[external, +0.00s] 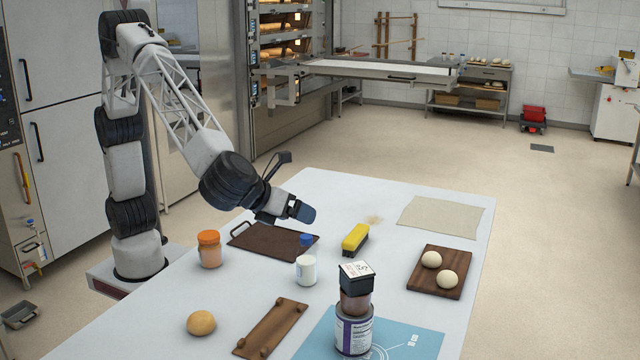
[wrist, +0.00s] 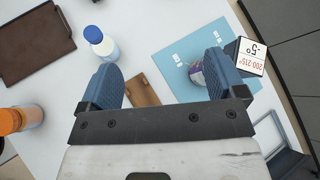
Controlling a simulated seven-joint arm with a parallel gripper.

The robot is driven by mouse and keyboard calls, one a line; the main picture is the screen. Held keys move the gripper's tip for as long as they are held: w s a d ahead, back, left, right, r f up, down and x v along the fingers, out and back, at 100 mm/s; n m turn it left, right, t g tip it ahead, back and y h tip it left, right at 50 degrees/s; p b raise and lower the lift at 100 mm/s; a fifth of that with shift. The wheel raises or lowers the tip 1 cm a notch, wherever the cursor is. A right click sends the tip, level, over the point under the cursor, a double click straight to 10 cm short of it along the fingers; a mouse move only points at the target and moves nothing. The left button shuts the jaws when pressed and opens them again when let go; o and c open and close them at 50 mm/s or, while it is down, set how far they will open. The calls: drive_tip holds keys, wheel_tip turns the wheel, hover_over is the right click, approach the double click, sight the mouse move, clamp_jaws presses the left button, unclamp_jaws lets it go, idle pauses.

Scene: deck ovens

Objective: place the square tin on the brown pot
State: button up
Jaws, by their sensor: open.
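The square tin (external: 357,269), black with a white printed top, sits on the brown pot (external: 355,303). The pot stands on a purple-and-white labelled can (external: 353,332) on the blue mat. The tin looks level and touches the pot. In the wrist view the tin (wrist: 251,56) shows beyond my right finger, which hides the pot and part of the can (wrist: 195,76). My gripper (external: 300,212) is open and empty, above the table, behind and to the left of the stack and apart from it.
Nearby are a blue-capped white bottle (external: 306,268), an orange-lidded jar (external: 209,250), a yellow brush (external: 355,239), a dark tray (external: 270,241), a wooden board (external: 270,328), a bun (external: 201,323) and a dough board (external: 441,284). The blue mat (external: 410,343) has free room right of the stack.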

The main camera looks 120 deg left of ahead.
drive_tip(key=s+a+r+n+g+h, duration=0.1)
drive_tip(key=s+a+n+g+h, duration=0.1)
drive_tip(key=s+a+n, duration=0.55)
drive_tip(key=s+a+r+n+g+h, duration=0.1)
drive_tip(key=s+a+n+g+h, duration=0.15)
drive_tip(key=s+a, duration=0.9)
drive_tip(key=s+f+n+h, duration=0.2)
drive_tip(key=s+n, duration=0.3)
drive_tip(key=s, duration=0.9)
drive_tip(key=s+f+n+h, duration=0.2)
drive_tip(key=s+n, duration=0.4)
drive_tip(key=s, duration=0.8)
drive_tip(key=shift+s+f+t, duration=0.35)
drive_tip(key=shift+f, duration=0.4)
